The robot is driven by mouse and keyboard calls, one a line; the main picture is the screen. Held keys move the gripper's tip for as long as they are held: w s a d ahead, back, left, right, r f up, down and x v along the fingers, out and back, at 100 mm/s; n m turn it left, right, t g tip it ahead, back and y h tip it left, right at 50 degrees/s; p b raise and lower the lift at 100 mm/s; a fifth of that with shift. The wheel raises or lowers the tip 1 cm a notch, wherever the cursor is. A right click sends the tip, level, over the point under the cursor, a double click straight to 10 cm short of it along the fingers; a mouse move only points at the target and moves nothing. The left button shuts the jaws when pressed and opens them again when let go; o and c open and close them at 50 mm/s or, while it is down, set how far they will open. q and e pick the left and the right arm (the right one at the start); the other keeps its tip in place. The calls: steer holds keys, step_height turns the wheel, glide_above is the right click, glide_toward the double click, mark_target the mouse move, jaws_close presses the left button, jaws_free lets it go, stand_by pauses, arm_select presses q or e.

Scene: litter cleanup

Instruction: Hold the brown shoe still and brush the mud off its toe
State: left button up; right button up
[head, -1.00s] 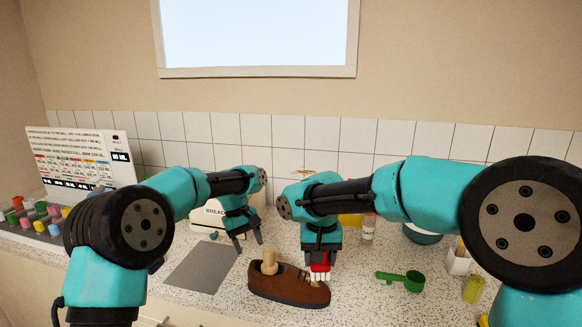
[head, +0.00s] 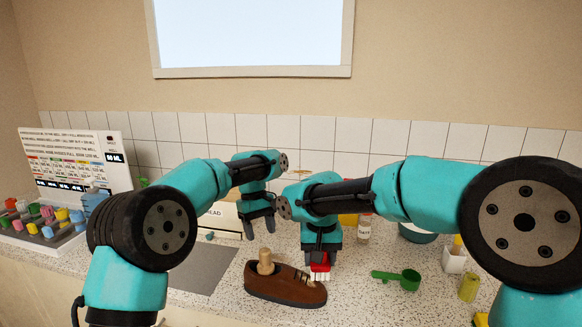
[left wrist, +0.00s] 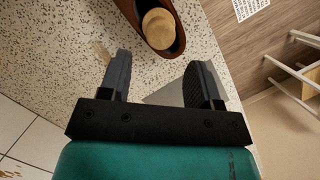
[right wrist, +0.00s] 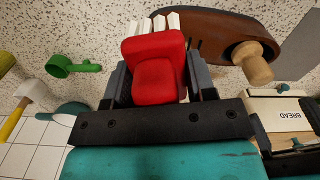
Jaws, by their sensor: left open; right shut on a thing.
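The brown shoe (head: 285,289) lies on the speckled counter, toe to the right, with a wooden peg (head: 265,262) standing in its opening. My right gripper (head: 320,255) is shut on a red brush (right wrist: 155,68) whose white bristles (head: 319,274) are just behind the toe end; contact cannot be told. My left gripper (head: 259,228) is open and empty, behind and above the heel end. In the left wrist view, the shoe (left wrist: 177,45) and peg (left wrist: 159,28) are beyond its fingers. No mud can be made out; the toe is partly cut off in the right wrist view (right wrist: 205,24).
A green scoop (head: 398,278) lies right of the shoe. A grey mat (head: 202,268) lies left of it. A bread box (head: 226,216) and a small jar (head: 364,228) stand behind. A rack of colored blocks (head: 42,222) and a sign (head: 72,158) are far left.

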mark_target(264, 249)
arm_select(q)
steer(key=shift+x, duration=4.1)
steer(key=shift+c, duration=0.2)
jaws_close()
